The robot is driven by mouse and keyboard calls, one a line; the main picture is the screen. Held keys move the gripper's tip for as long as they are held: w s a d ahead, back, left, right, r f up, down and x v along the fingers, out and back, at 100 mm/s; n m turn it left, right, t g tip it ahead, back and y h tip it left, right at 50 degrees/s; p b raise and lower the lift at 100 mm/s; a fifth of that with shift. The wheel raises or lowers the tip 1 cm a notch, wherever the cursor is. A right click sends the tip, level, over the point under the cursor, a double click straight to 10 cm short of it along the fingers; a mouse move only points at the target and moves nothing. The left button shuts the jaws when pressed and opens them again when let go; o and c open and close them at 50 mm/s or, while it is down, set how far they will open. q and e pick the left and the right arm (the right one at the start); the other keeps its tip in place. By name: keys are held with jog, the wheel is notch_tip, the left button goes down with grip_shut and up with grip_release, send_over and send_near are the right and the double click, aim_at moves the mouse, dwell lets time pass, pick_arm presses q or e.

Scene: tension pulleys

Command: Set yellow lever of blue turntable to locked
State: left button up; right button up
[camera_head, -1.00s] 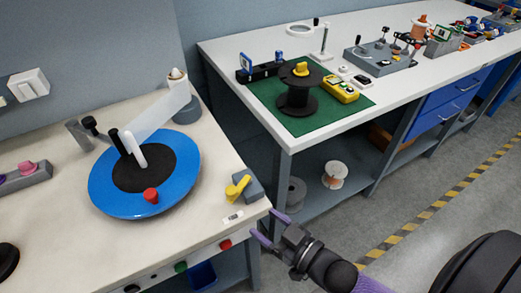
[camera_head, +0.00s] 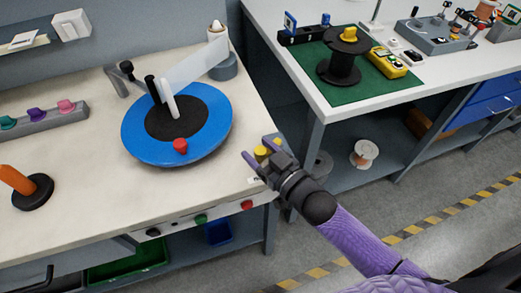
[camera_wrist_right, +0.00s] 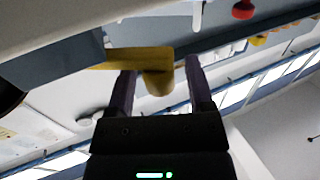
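The blue turntable (camera_head: 215,118) with a black centre lies on the left workbench in the head view. The yellow lever (camera_head: 262,153) is at the bench's front right corner and is largely hidden behind my right gripper (camera_head: 256,149). In the right wrist view the yellow lever (camera_wrist_right: 125,58) extends from a grey-blue block (camera_wrist_right: 62,65). Its rounded end lies between the two purple fingers of my right gripper (camera_wrist_right: 160,82), with gaps visible on both sides. The right gripper is open. I cannot tell the lever's set position. My left gripper is not in view.
A red knob (camera_head: 180,146) and a white upright handle (camera_head: 171,99) are on the turntable. An orange handle on a black base (camera_head: 27,187) stands left. Buttons line the bench's front edge. A second bench with a green mat (camera_head: 370,88) is behind right.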

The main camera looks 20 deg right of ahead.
grip_shut()
dwell(1.2)
